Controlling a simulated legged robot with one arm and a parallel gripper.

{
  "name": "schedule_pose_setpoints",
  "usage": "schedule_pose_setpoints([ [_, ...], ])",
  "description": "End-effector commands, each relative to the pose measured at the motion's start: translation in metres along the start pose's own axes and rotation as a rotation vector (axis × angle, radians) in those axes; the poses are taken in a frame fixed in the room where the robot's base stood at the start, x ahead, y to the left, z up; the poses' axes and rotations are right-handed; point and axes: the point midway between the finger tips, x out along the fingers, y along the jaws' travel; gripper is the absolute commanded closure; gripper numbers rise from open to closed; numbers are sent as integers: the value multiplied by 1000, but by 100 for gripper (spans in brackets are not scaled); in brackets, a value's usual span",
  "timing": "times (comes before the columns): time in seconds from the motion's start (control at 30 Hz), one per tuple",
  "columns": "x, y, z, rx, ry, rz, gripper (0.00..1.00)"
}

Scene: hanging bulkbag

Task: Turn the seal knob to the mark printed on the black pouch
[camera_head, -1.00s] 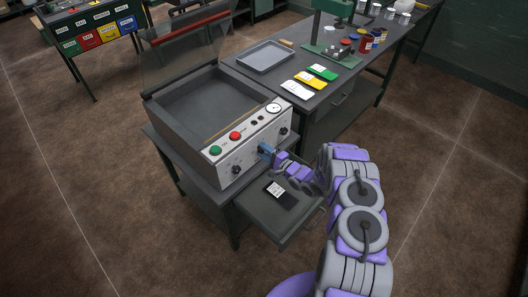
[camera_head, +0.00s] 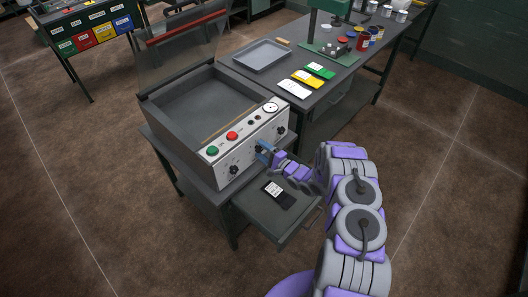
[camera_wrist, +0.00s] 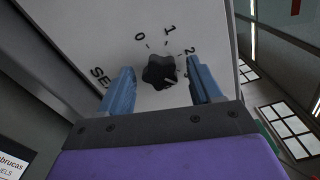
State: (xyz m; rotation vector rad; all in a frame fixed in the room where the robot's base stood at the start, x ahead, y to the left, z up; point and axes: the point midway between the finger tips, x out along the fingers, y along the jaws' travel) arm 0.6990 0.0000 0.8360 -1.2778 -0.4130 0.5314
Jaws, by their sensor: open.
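The seal knob (camera_wrist: 159,72), black and lobed, sits on the pale front panel of the sealing machine (camera_head: 202,108). In the wrist view it has 0, 1 and 2 printed around it, a further mark partly hidden, and the letters "SE" at left. A light pointer line shows on its lower right. My gripper (camera_wrist: 160,66) is open, its blue fingers on either side of the knob, with small gaps visible. In the head view my gripper (camera_head: 263,152) covers most of the knob.
Another black knob (camera_head: 234,170) is left of my gripper, and one (camera_head: 282,130) is right. Green (camera_head: 212,151) and red (camera_head: 232,135) buttons sit above on the panel. The clear lid (camera_head: 180,50) stands raised. A grey tray (camera_head: 262,56) and coloured pouches lie on the bench behind.

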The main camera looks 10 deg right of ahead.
Motion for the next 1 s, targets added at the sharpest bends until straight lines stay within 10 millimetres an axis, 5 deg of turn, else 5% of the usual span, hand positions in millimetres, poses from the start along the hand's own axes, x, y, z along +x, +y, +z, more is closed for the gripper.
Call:
schedule_pose_setpoints([
  [0.27, -25, -1, -1, 2, 3, 0, 36],
  [0.7, -123, -1, -3, 3, 5, -2, 36],
  [1.0, -166, 1, -3, 1, 3, -1, 36],
])
